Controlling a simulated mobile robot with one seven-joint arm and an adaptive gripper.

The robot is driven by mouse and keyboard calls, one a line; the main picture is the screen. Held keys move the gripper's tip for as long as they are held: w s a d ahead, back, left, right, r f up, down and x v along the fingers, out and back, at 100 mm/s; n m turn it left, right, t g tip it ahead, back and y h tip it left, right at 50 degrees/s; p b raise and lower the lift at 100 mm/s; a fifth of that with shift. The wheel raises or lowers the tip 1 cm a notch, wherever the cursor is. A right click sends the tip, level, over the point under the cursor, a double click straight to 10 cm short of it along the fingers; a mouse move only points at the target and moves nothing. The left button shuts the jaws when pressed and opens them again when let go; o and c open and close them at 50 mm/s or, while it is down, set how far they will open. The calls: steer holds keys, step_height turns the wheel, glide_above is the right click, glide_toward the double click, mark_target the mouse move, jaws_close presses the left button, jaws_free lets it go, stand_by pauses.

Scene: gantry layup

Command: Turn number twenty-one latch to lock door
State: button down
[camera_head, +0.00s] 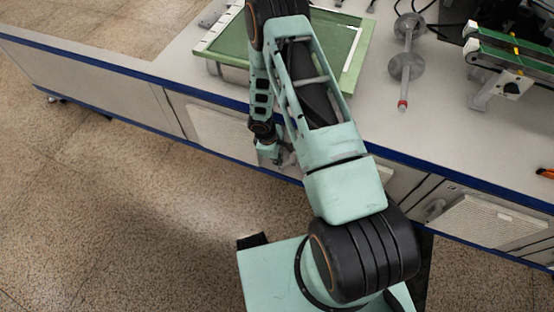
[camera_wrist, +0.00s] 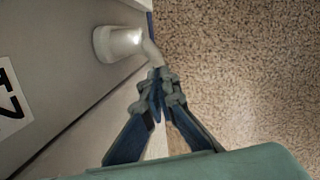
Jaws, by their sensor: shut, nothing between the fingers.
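A pale, round-based latch (camera_wrist: 118,43) with a bent lever projects from the grey cabinet door (camera_wrist: 70,85) in the wrist view. The lever's end points toward the floor side of the door. My gripper (camera_wrist: 160,76) is shut and empty, its fingertips just below the lever's end. Whether they touch it I cannot tell. A white label (camera_wrist: 12,95) with dark characters is cut off at the left edge. In the head view my gripper (camera_head: 272,156) hangs in front of the cabinet, and my arm hides the door behind it.
The long workbench (camera_head: 440,125) has a blue edge. A green tray (camera_head: 350,55), a metal spindle (camera_head: 406,66) and a small conveyor (camera_head: 508,50) stand on it. Another cabinet handle (camera_head: 434,209) shows at the right. The speckled floor (camera_head: 110,210) is open at the left.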

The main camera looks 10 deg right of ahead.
steer(key=shift+f+g+h+b, duration=0.4)
steer(key=shift+f+g+h, duration=0.1)
steer(key=shift+h, duration=0.2)
steer(key=h+b, duration=0.1)
steer(key=f+g+h+b, duration=0.1)
steer(key=b, duration=0.1)
steer(key=shift+s+d+f, duration=0.1)
steer(key=shift+d+f, duration=0.05)
steer(key=shift+f, duration=0.1)
steer(key=shift+s+d+g+b, duration=0.15)
steer(key=shift+g+b, duration=0.15)
steer(key=shift+b, duration=0.25)
steer(key=shift+d+f, duration=0.1)
steer(key=shift+s+d+f+b, duration=0.15)
steer(key=shift+b, duration=0.25)
